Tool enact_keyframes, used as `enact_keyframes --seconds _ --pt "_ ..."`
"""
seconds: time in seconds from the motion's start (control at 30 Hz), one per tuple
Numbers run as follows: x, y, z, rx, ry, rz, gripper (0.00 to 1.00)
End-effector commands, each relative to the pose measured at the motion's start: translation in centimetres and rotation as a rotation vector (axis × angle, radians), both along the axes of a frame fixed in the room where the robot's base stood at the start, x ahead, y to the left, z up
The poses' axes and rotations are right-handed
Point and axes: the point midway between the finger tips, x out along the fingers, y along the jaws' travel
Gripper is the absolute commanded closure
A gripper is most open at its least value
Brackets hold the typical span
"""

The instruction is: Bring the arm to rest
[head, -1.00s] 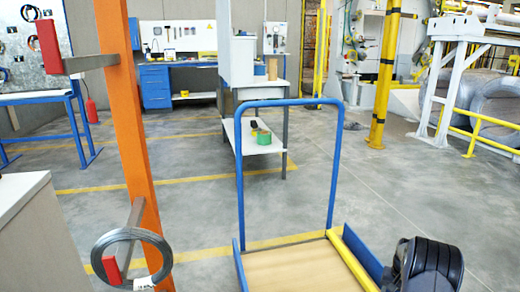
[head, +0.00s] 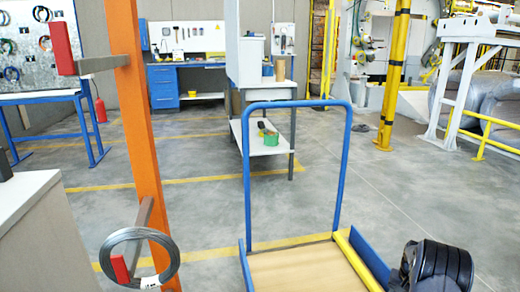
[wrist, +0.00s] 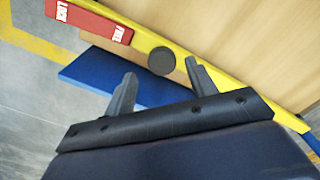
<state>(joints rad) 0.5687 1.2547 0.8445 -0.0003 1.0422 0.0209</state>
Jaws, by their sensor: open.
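My gripper (wrist: 160,67) shows in the wrist view with its two dark fingers spread apart and nothing between them. It is above the cart, by a yellow bar (wrist: 225,85) with a red label (wrist: 90,18) and a dark round part (wrist: 161,61). In the head view a black part of my arm (head: 436,268) shows at the lower right, beside the cart's right edge. The fingers are not visible there. A grey wire coil (head: 165,262) hangs on the lower arm of the orange post (head: 135,130).
The blue-handled cart (head: 297,104) with a bare wooden deck stands in front. A pale cabinet (head: 45,215) is at the left. A white-shelved stand (head: 262,147) with a green roll (head: 270,139) is behind the cart. Open floor (head: 410,190) lies to the right.

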Motion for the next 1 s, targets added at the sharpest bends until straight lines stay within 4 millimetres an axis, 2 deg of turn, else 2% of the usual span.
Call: enact_keyframes --seconds 0.03,0.43,0.5,0.9,1.0 --pt "0.0 0.0 1.3 -0.001 -0.002 0.000 0.46" --pt "0.0 -0.2 9.2 -0.004 -0.004 -0.001 0.46" --pt "-0.1 -0.1 6.5 0.001 0.004 -0.001 0.46" --pt "0.0 0.1 -1.6 0.001 0.002 0.000 0.46" --pt "0.0 0.4 -2.6 0.001 0.001 0.002 0.46"
